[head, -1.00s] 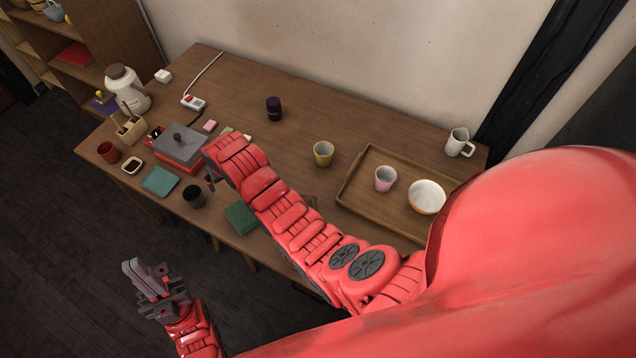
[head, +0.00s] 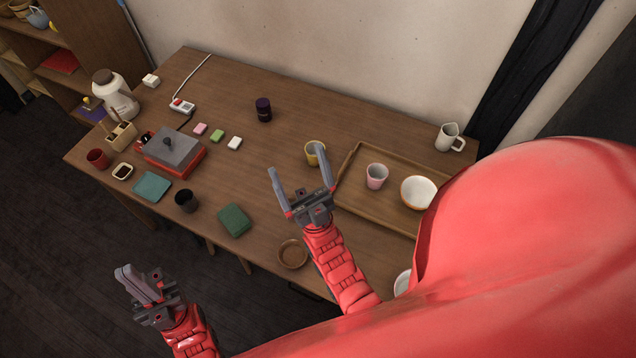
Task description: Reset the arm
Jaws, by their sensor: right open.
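My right gripper (head: 299,176) is open and empty, above the middle of the wooden table (head: 290,130). Its right finger covers part of a yellow cup (head: 314,149). My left gripper (head: 134,282) is off the table's front edge, over the dark floor at the lower left. Its fingers look close together, with nothing seen between them.
A tray (head: 349,198) with a pink cup (head: 376,176) and a white bowl (head: 418,192) lies right of my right gripper. A brown bowl (head: 292,254), a green box (head: 234,220) and a dark cup (head: 187,201) line the front edge.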

